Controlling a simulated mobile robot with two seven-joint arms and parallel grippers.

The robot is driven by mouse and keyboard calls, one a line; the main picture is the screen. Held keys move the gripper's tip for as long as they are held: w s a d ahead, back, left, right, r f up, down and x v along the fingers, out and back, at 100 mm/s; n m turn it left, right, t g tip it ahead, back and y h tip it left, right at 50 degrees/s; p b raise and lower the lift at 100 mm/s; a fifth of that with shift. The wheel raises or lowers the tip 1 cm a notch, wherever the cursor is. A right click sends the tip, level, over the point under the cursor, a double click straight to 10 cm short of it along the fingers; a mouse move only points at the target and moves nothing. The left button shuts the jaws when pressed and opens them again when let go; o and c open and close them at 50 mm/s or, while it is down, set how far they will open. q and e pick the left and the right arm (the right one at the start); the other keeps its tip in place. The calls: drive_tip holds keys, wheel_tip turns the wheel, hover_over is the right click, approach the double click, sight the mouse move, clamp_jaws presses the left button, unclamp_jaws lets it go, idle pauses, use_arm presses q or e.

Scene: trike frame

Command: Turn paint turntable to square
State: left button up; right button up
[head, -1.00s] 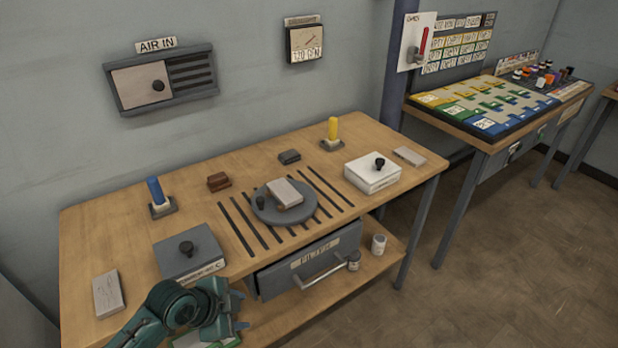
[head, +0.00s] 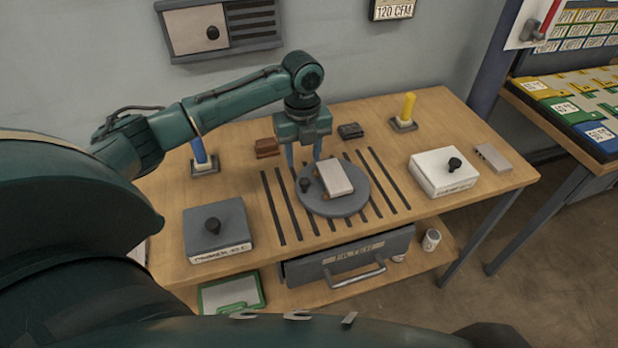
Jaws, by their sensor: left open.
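The paint turntable (head: 335,207) is a round grey disc on the slotted part of the wooden bench. A pale block (head: 336,178) with brown showing under its edge lies on it, turned slightly from the bench edges. A dark knob (head: 305,185) stands near the disc's left rim. My left gripper (head: 304,160) points down over the disc's back-left side, its two fingers apart. The fingertips are behind and above the knob, and nothing shows between them. I cannot tell whether they touch the disc. My right gripper is not in view.
A grey lidded box (head: 217,229) and a blue peg (head: 199,150) are on the left. A white lidded box (head: 444,174) and a yellow peg (head: 408,108) are on the right. Brown (head: 267,147) and dark (head: 350,131) blocks sit behind. A drawer (head: 352,258) is below.

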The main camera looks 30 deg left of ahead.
sight(304, 180)
use_arm(q)
wheel_tip(304, 180, down, 10)
drive_tip(key=shift+w+r, duration=0.1)
drive_tip(key=shift+r, duration=0.15)
drive_tip(key=shift+c, duration=0.2)
clamp_jaws()
idle(0.4)
